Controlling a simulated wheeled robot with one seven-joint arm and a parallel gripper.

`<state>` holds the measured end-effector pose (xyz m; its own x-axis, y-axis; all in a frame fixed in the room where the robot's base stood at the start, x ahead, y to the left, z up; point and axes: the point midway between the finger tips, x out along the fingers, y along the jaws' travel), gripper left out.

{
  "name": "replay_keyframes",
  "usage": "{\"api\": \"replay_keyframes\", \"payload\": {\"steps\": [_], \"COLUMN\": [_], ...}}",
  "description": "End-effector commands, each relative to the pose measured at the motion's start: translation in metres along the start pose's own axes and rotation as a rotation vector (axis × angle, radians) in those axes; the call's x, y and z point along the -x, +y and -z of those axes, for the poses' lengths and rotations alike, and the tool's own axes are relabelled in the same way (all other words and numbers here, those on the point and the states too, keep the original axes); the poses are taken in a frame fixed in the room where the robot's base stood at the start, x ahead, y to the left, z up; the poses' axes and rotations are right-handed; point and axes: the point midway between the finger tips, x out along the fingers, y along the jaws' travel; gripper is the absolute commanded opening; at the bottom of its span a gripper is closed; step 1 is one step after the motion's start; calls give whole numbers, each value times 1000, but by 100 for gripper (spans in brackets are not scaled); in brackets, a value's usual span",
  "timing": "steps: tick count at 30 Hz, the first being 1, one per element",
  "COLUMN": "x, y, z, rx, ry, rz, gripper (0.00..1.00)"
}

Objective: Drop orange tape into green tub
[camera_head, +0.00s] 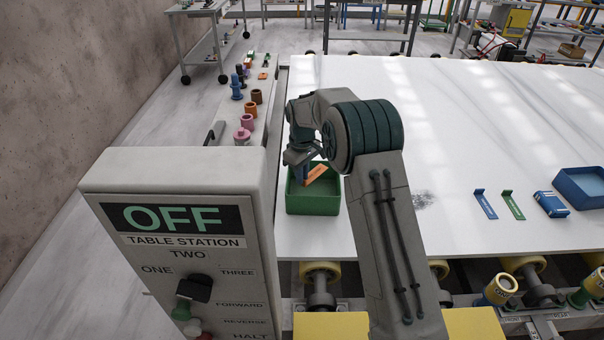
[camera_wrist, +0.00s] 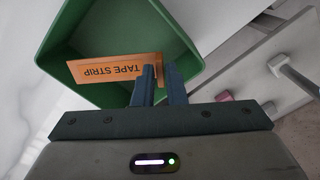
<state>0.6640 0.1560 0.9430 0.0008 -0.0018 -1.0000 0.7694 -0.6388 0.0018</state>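The orange tape (camera_head: 316,173) is a flat strip marked "TAPE STRIP". It sits at a tilt within the outline of the green tub (camera_head: 314,205), an open box on the white slab. In the wrist view the tape (camera_wrist: 105,69) lies across the open mouth of the green tub (camera_wrist: 62,40). My gripper (camera_head: 299,172) points down at the tub. In the wrist view its fingers (camera_wrist: 160,80) are close together at the tape's right end and appear shut on it. Whether the tape touches the tub floor cannot be told.
A blue strip (camera_head: 485,204), a green strip (camera_head: 513,205), a blue box (camera_head: 551,204) and a blue tub (camera_head: 583,187) are on the right of the white slab (camera_head: 460,130). A control box (camera_head: 185,230) stands at left front. The slab's middle is clear.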

Motion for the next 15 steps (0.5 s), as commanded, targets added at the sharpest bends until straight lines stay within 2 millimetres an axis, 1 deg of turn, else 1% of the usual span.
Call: {"api": "replay_keyframes", "payload": {"steps": [1, 2, 11, 14, 15], "x": [0, 0, 2, 9, 14], "y": [0, 0, 0, 1, 1], "z": [0, 0, 0, 1, 1], "rx": [0, 0, 0, 0, -1], "ry": [0, 0, 1, 3, 4], "rz": [0, 0, -1, -2, -2], "gripper": [26, 32, 32, 32, 32]}}
